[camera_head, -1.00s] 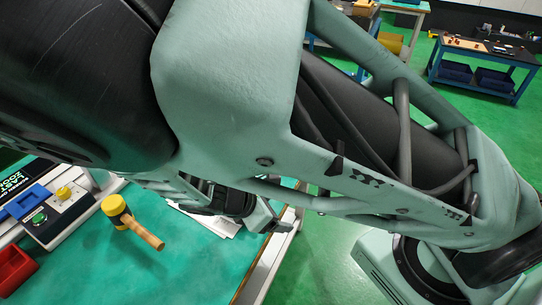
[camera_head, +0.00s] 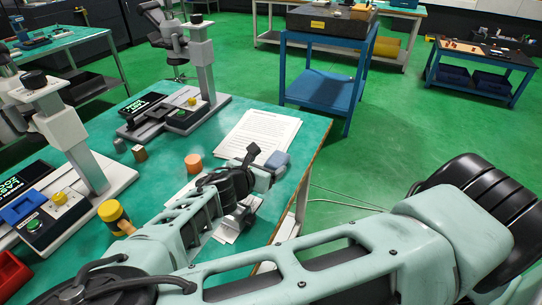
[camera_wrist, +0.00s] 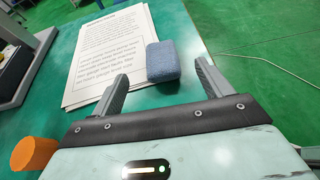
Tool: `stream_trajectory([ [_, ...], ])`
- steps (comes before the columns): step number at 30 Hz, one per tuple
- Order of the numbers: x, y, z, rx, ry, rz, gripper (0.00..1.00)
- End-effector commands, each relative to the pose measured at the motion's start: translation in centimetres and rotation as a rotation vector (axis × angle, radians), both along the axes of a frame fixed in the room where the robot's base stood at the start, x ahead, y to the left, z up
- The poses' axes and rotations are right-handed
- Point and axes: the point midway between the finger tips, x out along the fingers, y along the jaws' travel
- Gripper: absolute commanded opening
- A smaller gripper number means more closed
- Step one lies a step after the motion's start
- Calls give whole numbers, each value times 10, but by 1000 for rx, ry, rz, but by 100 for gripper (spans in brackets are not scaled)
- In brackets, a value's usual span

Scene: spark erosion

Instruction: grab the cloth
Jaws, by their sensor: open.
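The cloth (camera_wrist: 163,61) looks like a small, thick, blue-grey folded pad. It lies at the right edge of a stack of printed sheets (camera_wrist: 108,48), close to the table's edge. In the head view the cloth (camera_head: 278,160) shows just beyond my gripper (camera_head: 258,180). In the wrist view my gripper (camera_wrist: 163,72) is open, with one finger on each side of the cloth's near part in the picture. Nothing is held. I cannot tell how high the fingers are above the table.
The green table (camera_head: 295,125) ends just right of the cloth. An orange cylinder (camera_head: 193,163) stands left of my gripper, with a small brown block (camera_head: 139,153) farther left. Grey stands with bases (camera_head: 170,120) and a yellow-headed mallet (camera_head: 112,211) are at left. A blue cart (camera_head: 325,85) stands behind.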

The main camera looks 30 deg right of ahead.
Motion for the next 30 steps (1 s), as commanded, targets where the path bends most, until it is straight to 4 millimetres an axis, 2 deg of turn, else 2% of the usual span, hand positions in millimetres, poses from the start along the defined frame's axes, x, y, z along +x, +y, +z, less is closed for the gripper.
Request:
stream_trajectory([
  [3,8,-15,-6,-1,0,-2,78],
  [10,15,-26,-13,-1,2,0,78],
  [18,32,-55,-32,0,1,-2,78],
  [28,36,-61,-36,1,1,0,78],
  [29,36,-61,-36,1,1,0,73],
  [30,36,-61,-36,1,1,0,62],
])
